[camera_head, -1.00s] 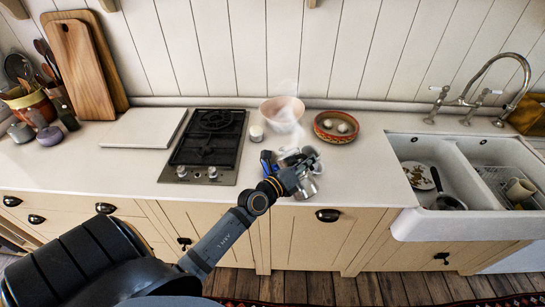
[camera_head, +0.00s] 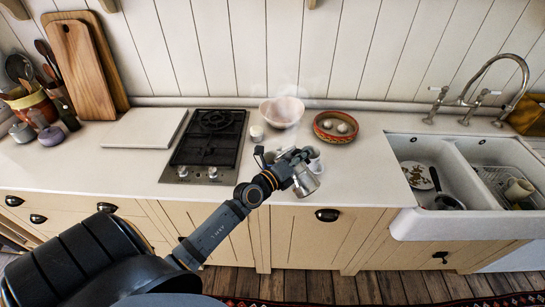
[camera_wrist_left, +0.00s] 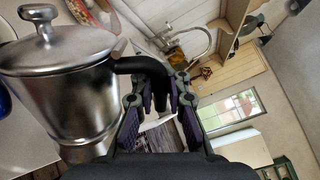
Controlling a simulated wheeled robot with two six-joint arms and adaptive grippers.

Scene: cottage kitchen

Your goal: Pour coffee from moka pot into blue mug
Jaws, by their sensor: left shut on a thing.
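The silver moka pot (camera_head: 305,182) is at the counter's front edge in the head view. My left gripper (camera_head: 296,158) is shut on its black handle. In the wrist view the pot (camera_wrist_left: 70,85) fills the left side, lid closed, and its handle (camera_wrist_left: 145,66) runs between the fingers of my left gripper (camera_wrist_left: 160,98). I cannot tell whether the pot's base touches the counter. A sliver of blue (camera_wrist_left: 3,100) at the wrist view's left edge may be the blue mug; the mug is not clearly visible in the head view. My right gripper is not in view.
A pale bowl (camera_head: 281,113), a white cup (camera_head: 257,133) and a red patterned dish (camera_head: 335,127) stand behind the pot. The black hob (camera_head: 208,146) is to the left, the double sink (camera_head: 436,165) to the right. Counter between pot and sink is clear. Faint steam rises.

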